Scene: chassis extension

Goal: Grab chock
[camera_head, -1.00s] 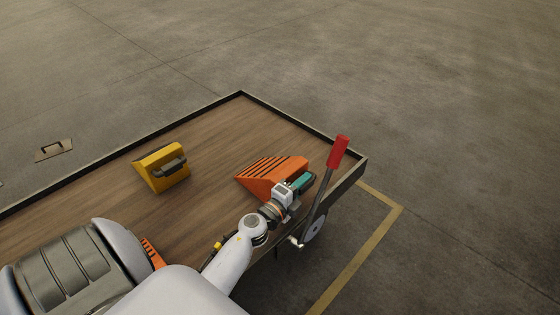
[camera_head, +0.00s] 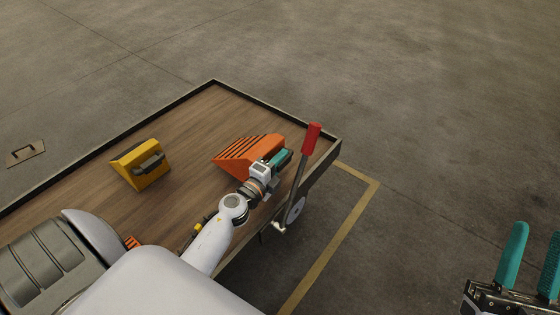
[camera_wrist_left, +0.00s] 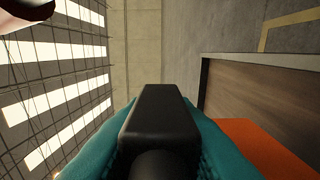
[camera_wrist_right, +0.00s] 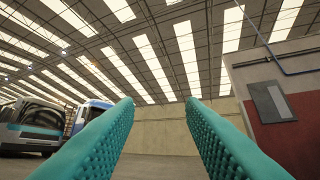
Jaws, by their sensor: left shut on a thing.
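An orange chock (camera_head: 246,152) with dark ridges sits on the wooden cart bed near its right edge. My left gripper (camera_head: 280,160) is at the chock's right end. In the left wrist view its teal fingers (camera_wrist_left: 160,140) are shut on a black handle (camera_wrist_left: 160,118), and the orange chock body (camera_wrist_left: 262,150) shows beside it. A yellow chock (camera_head: 140,167) with a dark handle stands further left on the bed. My right gripper (camera_head: 526,262) is open and empty at the lower right, off the cart; its spread teal fingers also show in the right wrist view (camera_wrist_right: 160,130).
The wooden cart bed (camera_head: 205,120) has a dark raised rim. Part of another orange thing (camera_head: 132,243) shows beside my body. The floor beyond is clear.

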